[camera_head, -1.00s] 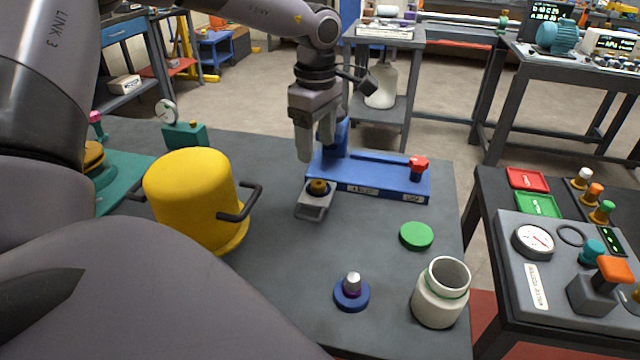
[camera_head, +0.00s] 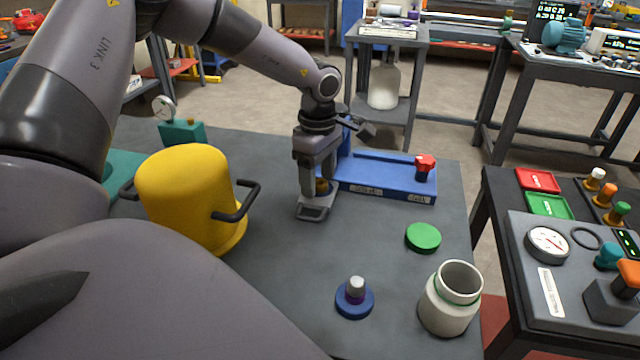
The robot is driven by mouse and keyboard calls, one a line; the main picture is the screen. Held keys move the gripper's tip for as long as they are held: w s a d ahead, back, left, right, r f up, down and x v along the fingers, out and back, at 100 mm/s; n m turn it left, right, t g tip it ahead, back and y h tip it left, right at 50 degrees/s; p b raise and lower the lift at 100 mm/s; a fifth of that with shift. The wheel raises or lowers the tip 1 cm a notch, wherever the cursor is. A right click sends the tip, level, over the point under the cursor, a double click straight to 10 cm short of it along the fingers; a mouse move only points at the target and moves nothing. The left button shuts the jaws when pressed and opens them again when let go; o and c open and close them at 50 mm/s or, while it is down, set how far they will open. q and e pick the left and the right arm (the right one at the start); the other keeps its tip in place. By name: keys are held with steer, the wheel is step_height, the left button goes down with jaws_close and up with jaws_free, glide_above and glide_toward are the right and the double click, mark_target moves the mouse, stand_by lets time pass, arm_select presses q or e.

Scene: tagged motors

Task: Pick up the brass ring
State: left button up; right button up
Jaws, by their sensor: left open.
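My right gripper is not in view.
A green disc (camera_head: 423,238), a blue-based knob (camera_head: 355,298) and a pale jar (camera_head: 449,300) stand to the right and front. The tabletop between is clear.

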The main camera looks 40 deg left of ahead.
arm_select(q)
steer(key=c, duration=1.2)
steer(key=shift+o, duration=0.3)
steer(key=shift+r, duration=0.1)
